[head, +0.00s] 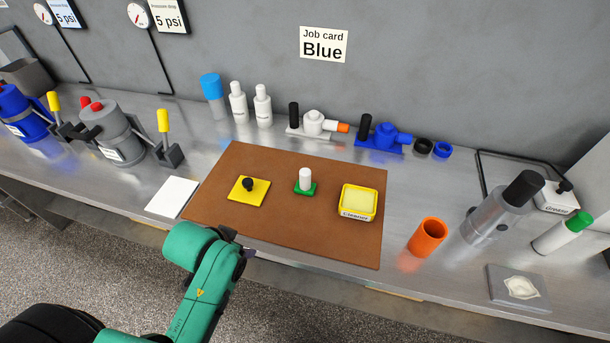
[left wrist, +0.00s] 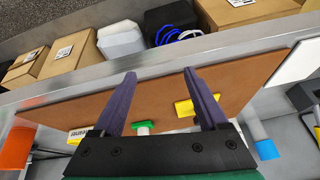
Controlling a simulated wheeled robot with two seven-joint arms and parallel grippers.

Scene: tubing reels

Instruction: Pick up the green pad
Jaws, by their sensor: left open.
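The green pad (head: 306,193) is a small square with an upright white cylinder grip on top. It sits on the brown mat (head: 330,236), between a yellow pad (head: 240,194) with a black knob and a yellow cleaner tray (head: 358,214). In the left wrist view the green pad (left wrist: 145,124) shows between the finger bases, partly hidden by my gripper. My left gripper (left wrist: 160,73) is open with nothing between its fingers. In the head view my green left arm reaches to the mat's front edge, and the fingers are mostly hidden. My right gripper is not in view.
An orange cup (head: 427,236) stands right of the mat. Bottles (head: 238,104), a blue valve (head: 384,137) and a white valve (head: 314,123) line the back. A white card (head: 172,197) lies left of the mat. Boxes (left wrist: 252,20) lie below the bench.

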